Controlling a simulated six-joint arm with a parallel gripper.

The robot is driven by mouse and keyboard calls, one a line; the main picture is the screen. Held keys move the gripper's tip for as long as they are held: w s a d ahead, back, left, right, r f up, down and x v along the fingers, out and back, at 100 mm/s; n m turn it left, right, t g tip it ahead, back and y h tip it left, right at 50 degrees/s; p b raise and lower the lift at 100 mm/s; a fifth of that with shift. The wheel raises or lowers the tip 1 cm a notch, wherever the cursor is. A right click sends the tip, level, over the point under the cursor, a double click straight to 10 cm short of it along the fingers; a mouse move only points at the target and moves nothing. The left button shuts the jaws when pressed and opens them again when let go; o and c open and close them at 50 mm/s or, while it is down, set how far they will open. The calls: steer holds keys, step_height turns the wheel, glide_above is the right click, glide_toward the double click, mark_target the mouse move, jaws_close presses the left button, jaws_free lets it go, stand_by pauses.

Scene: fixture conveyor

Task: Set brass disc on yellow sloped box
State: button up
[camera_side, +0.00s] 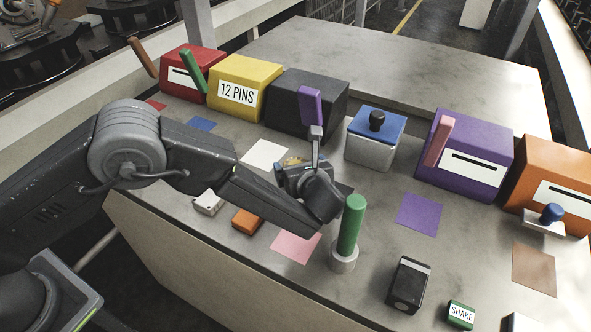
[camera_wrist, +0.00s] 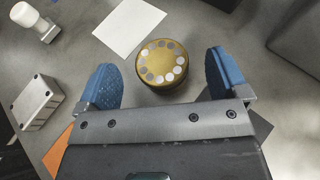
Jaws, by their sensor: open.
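The brass disc (camera_wrist: 161,63) is a round gold piece with a ring of light dots on its top. In the wrist view it lies between the two blue fingertips of my gripper (camera_wrist: 165,76), with a gap on each side. In the side view my gripper (camera_side: 297,168) is low over the bench and hides most of the disc. The yellow sloped box (camera_side: 243,84) stands at the back left in the side view, with a "12 PINS" label on its front. A red box and a black box flank it.
A green post (camera_side: 351,225) stands upright in a grey holder near my gripper. A grey metal block (camera_wrist: 38,103) and an orange block (camera_side: 248,220) lie nearby. A white card (camera_wrist: 130,26) lies beyond the disc. Purple (camera_side: 465,155) and orange boxes stand at the right.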

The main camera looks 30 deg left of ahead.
step_height(320, 180, down, 2)
steer(key=shift+f, duration=0.1)
steer(key=shift+r+x, duration=0.25)
steer(key=shift+x, duration=1.15)
steer(key=shift+w+a, duration=0.1)
steer(key=c, duration=1)
steer(key=shift+c, duration=0.9)
steer(key=shift+r, duration=0.2)
